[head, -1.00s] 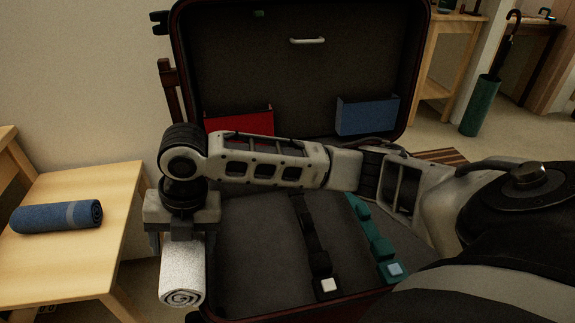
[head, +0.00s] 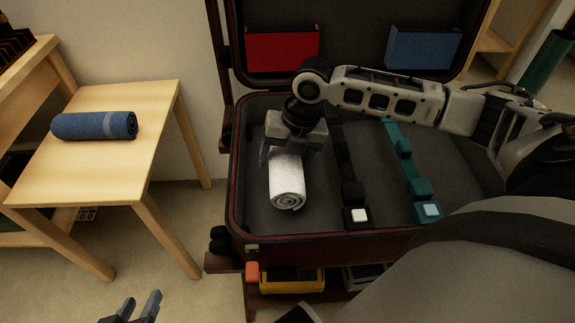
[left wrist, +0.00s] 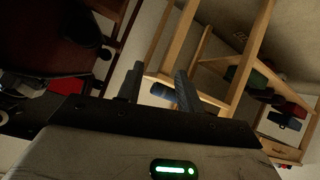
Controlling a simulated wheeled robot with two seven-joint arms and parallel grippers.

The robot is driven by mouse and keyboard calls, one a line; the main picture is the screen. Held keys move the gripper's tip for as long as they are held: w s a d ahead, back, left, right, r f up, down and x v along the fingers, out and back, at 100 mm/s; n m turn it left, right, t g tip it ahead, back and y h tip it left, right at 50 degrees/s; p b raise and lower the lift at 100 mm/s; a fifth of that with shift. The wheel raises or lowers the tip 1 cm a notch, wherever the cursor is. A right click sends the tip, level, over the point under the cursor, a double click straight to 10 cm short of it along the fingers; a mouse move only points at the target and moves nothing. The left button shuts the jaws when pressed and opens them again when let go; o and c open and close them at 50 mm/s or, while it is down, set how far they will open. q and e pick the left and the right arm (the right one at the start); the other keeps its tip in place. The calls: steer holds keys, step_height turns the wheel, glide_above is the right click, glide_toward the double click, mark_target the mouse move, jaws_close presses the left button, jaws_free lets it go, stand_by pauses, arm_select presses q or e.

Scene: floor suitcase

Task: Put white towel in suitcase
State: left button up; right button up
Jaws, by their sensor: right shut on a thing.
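The white towel (head: 288,182) is rolled up in the head view, inside the left part of the open suitcase (head: 338,237). My right gripper (head: 290,155) is shut on the towel from above, around its far end. The towel's near end sticks out toward the front wall. I cannot tell whether the towel touches the suitcase floor. My left gripper (head: 140,308) is at the bottom left of the head view, its two fingers apart and empty, away from the towel. Its fingers also show in the left wrist view (left wrist: 157,85).
A wooden table (head: 88,170) with a rolled blue towel (head: 95,125) stands at the left. A black strap (head: 345,165) and a green strap (head: 408,165) lie in the suitcase. Red (head: 283,50) and blue (head: 424,47) pockets are on the raised lid. A yellow item (head: 291,281) sits below the suitcase.

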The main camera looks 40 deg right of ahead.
steer(key=f, duration=0.1)
steer(key=f+b, duration=0.1)
steer(key=f, duration=0.1)
steer(key=shift+d+f, duration=0.25)
steer(key=shift+f, duration=0.1)
steer(key=shift+r, duration=0.1)
steer(key=o, duration=1.1)
steer(key=shift+c, duration=0.2)
arm_select(q)
steer(key=shift+s+d+r+t+h, duration=0.1)
steer(key=shift+d+r+t+h, duration=0.2)
steer(key=shift+r+t, duration=0.2)
